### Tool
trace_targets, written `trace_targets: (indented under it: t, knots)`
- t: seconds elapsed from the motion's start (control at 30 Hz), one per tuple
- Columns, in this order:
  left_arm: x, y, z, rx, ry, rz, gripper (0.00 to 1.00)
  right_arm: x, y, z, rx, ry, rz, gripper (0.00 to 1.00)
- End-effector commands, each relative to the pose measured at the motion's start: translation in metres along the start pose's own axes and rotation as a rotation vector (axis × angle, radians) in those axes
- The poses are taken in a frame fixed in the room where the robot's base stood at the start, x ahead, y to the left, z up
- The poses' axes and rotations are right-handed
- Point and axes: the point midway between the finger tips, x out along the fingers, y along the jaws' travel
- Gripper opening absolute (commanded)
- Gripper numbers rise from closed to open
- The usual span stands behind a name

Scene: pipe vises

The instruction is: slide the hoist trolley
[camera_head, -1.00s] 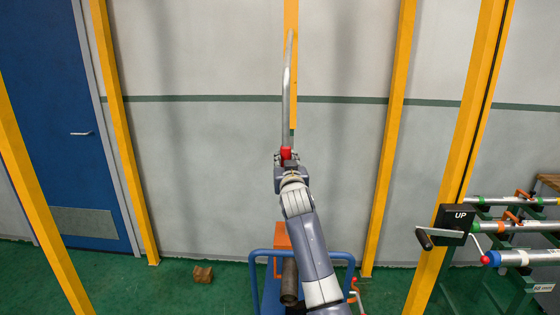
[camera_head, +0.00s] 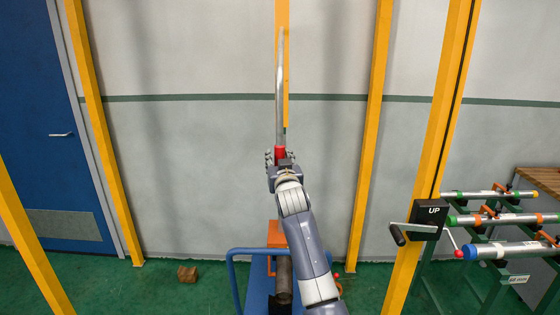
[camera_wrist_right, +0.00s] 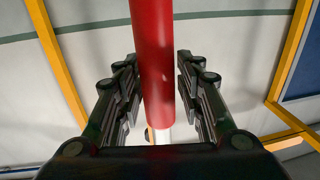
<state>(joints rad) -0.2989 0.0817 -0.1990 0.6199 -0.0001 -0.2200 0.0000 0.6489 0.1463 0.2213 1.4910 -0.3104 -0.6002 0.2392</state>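A long grey metal rod (camera_head: 281,85) with a red grip (camera_head: 280,153) at its lower end stands nearly upright in the middle of the head view. My right gripper (camera_head: 279,158) is around the red grip. In the right wrist view the red grip (camera_wrist_right: 154,65) runs between the two fingers (camera_wrist_right: 157,95); a gap shows at the right finger, and the left finger is close beside it. The fingers look open. The hoist trolley itself cannot be made out. My left gripper is not in view.
Yellow posts (camera_head: 368,140) stand left and right. A crank box marked UP (camera_head: 430,214) is on the right post, near a green rack with pipes (camera_head: 500,250). A blue-railed cart (camera_head: 236,285) is below my arm. A wooden block (camera_head: 187,273) lies on the green floor.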

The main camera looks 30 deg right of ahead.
Motion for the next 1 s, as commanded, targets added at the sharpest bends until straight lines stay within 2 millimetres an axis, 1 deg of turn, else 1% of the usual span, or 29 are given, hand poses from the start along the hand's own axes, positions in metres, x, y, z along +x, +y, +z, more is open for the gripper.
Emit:
trace_targets:
  t: [0.33, 0.47, 0.57, 0.67, 0.9, 1.0]
  knots:
    - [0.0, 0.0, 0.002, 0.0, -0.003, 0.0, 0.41, -0.001, 0.0, 0.001, 0.0, -0.001, 0.0, 0.46]
    - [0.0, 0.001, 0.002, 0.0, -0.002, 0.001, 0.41, -0.007, -0.001, 0.001, 0.0, -0.001, -0.001, 0.46]
    - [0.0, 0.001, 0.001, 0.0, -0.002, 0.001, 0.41, -0.019, -0.001, 0.001, 0.001, -0.001, -0.001, 0.46]
    - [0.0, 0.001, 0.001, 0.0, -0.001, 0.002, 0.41, -0.035, -0.001, 0.001, 0.001, -0.001, -0.001, 0.46]
    - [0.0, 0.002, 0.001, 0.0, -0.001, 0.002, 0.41, -0.079, -0.002, 0.001, 0.001, -0.001, -0.002, 0.46]
    - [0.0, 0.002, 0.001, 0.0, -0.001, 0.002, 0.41, -0.095, -0.001, 0.002, 0.001, -0.002, -0.001, 0.46]
